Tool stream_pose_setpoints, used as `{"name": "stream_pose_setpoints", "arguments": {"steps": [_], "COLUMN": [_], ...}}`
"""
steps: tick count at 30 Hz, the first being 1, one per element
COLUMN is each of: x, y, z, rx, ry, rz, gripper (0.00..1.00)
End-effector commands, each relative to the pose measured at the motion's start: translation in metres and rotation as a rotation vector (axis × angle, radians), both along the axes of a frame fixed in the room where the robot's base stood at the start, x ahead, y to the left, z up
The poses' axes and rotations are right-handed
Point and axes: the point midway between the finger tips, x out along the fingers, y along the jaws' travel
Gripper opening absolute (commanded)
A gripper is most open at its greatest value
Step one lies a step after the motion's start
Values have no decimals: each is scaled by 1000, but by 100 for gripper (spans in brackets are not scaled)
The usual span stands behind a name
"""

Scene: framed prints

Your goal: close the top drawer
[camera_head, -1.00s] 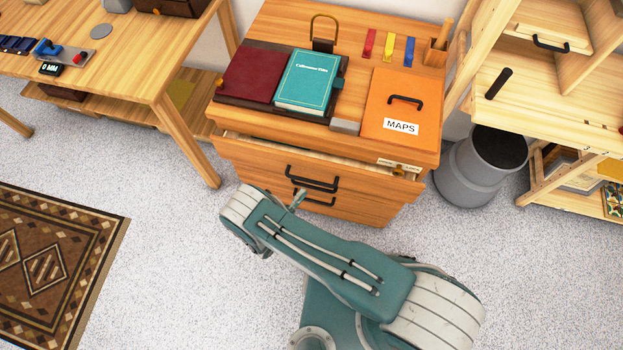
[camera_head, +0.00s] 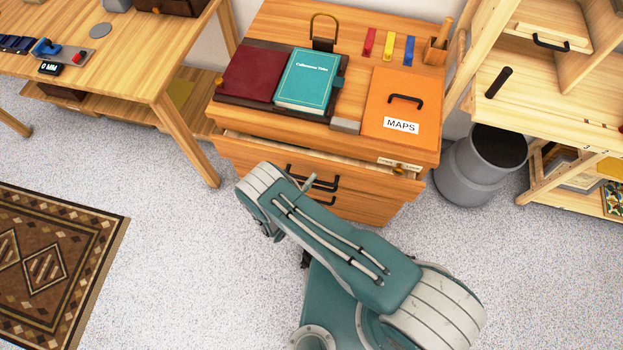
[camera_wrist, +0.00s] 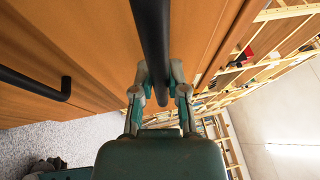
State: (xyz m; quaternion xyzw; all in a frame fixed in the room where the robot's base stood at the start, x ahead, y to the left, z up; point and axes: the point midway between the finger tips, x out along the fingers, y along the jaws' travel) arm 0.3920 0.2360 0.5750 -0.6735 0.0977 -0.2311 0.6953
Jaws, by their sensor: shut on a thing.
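The top drawer (camera_head: 250,155) of the wooden cabinet stands slightly open, with a narrow gap showing under the cabinet top. Its black bar handle (camera_head: 312,181) is partly behind my arm in the head view. In the wrist view, my gripper (camera_wrist: 160,76) has its two fingers on either side of the black handle (camera_wrist: 151,35), closed on it. My gripper is hidden by my own arm in the head view. A lower drawer's black handle (camera_wrist: 40,84) shows at the left of the wrist view.
On the cabinet top lie a teal book (camera_head: 309,80), a dark red book (camera_head: 253,73) and an orange MAPS panel (camera_head: 400,104). A grey bin (camera_head: 464,174) stands right of the cabinet. A wooden table (camera_head: 125,65) is at left. Open floor lies in front.

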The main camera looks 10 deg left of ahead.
Motion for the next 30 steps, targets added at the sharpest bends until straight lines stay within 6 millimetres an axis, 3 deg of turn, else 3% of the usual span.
{"name": "stream_pose_setpoints", "arguments": {"steps": [10, 20, 21, 23, 30], "x": [38, 44, 44, 44, 43], "y": [-4, -3, -4, -4, -4], "z": [-3, -3, -3, -3, -2], "rx": [3, 1, 1, 1, 1], "ry": [8, 8, 8, 8, 5], "rz": [0, 3, 3, 2, 1], "gripper": [0, 0, 32, 54, 54]}}
